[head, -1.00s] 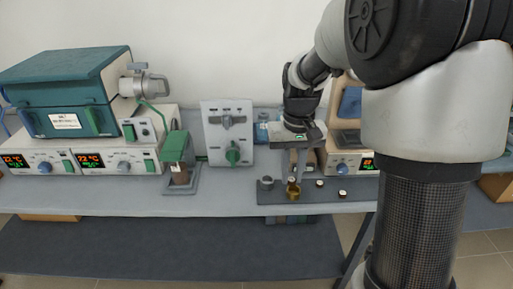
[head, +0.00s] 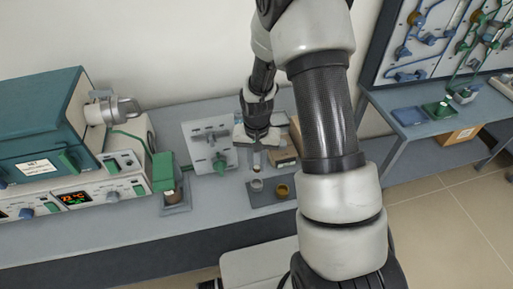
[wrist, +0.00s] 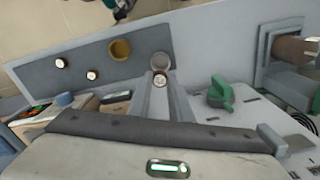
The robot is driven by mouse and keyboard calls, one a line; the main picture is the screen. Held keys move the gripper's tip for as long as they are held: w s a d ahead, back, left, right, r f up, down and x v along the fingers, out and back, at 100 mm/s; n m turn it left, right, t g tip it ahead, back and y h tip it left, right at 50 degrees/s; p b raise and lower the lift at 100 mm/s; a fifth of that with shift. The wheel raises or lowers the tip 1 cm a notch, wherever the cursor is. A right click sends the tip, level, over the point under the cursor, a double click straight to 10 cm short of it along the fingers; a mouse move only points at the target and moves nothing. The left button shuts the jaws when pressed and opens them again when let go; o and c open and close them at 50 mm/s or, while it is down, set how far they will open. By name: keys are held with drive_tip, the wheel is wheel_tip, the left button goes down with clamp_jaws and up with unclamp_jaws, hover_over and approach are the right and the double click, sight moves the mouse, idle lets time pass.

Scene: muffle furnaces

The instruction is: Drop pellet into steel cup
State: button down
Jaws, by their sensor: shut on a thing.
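My gripper (wrist: 160,84) is shut on a small pale pellet (wrist: 159,80) between its fingertips in the wrist view. The steel cup (wrist: 160,62) is a grey round cup right by the fingertips, partly behind the pellet. In the head view my gripper (head: 257,168) points down, just above the steel cup (head: 256,185). The pellet is too small to make out there. I cannot tell whether the pellet is directly over the cup's opening.
A brass cup (wrist: 120,49) stands beside the steel cup on a dark tray (wrist: 90,50). Two more pellets, one (wrist: 61,63) and another (wrist: 92,75), sit on the tray. A switch panel (head: 208,145) stands close by, and the furnace (head: 42,120) is at far left.

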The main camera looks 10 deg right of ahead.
drive_tip(key=shift+s+f, duration=0.2)
drive_tip(key=shift+f+b, duration=1.5)
drive_tip(key=shift+f, duration=0.9)
drive_tip(key=shift+a+f+b, duration=0.1)
drive_tip(key=shift+f+b, duration=0.75)
drive_tip(key=shift+b, duration=0.2)
idle(0.3)
drive_tip(key=c, duration=1.5)
unclamp_jaws()
drive_tip(key=shift+c, duration=0.2)
wheel_tip(320, 180, up, 17)
drive_tip(key=p, duration=0.1)
drive_tip(key=shift+r, duration=0.2)
